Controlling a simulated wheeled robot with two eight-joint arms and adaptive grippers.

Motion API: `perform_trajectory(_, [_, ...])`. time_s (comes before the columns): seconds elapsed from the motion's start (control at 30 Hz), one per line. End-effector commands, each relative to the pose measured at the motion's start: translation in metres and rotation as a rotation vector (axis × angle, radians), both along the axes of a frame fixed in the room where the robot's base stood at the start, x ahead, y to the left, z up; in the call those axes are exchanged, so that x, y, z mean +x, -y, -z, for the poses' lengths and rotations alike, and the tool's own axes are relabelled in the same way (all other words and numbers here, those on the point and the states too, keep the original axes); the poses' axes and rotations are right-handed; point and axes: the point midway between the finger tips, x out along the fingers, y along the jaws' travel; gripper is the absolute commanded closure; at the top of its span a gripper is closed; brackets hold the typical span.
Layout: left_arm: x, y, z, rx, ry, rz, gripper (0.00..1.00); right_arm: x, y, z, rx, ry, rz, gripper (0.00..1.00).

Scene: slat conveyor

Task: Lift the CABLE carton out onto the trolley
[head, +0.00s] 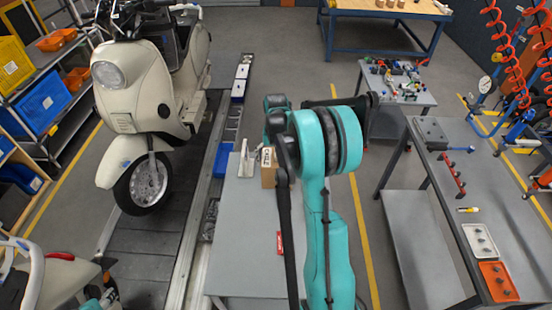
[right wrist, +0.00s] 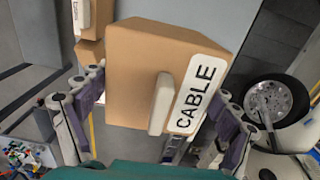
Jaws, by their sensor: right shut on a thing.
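The CABLE carton (right wrist: 165,75) is a brown box with a white CABLE label and a pale raised block on its near face. It fills the middle of the right wrist view, tilted. My right gripper (right wrist: 150,122) has one finger on each side of it and is shut on it. In the head view part of the carton (head: 268,176) shows left of my teal right arm, which hides the rest. A grey-topped surface (head: 245,240), possibly the trolley, lies below; I cannot tell whether the carton touches it.
Another brown box (right wrist: 92,48) shows beside the carton. A cream scooter (head: 150,110) stands on the slat conveyor (head: 150,245) at left. A white upright item (head: 245,160) stands by the carton. A grey bench (head: 455,190) with tools is at right. The grey top's front is mostly clear.

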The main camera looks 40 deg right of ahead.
Motion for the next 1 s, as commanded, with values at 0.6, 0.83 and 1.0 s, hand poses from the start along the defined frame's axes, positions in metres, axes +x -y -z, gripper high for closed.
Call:
perform_trajectory(0.6, [0.0,0.0,0.039,0.0,0.0,0.0,0.6,0.0,0.0,0.068,0.0,0.0,0.0,0.44])
perform_trajectory(0.83, [0.0,0.0,0.062,0.0,0.0,0.0,0.6,0.0,0.0,0.094,0.0,0.0,0.0,0.44])
perform_trajectory(1.0, [0.0,0.0,0.078,0.0,0.0,0.0,0.6,0.0,0.0,0.111,0.0,0.0,0.0,0.44])
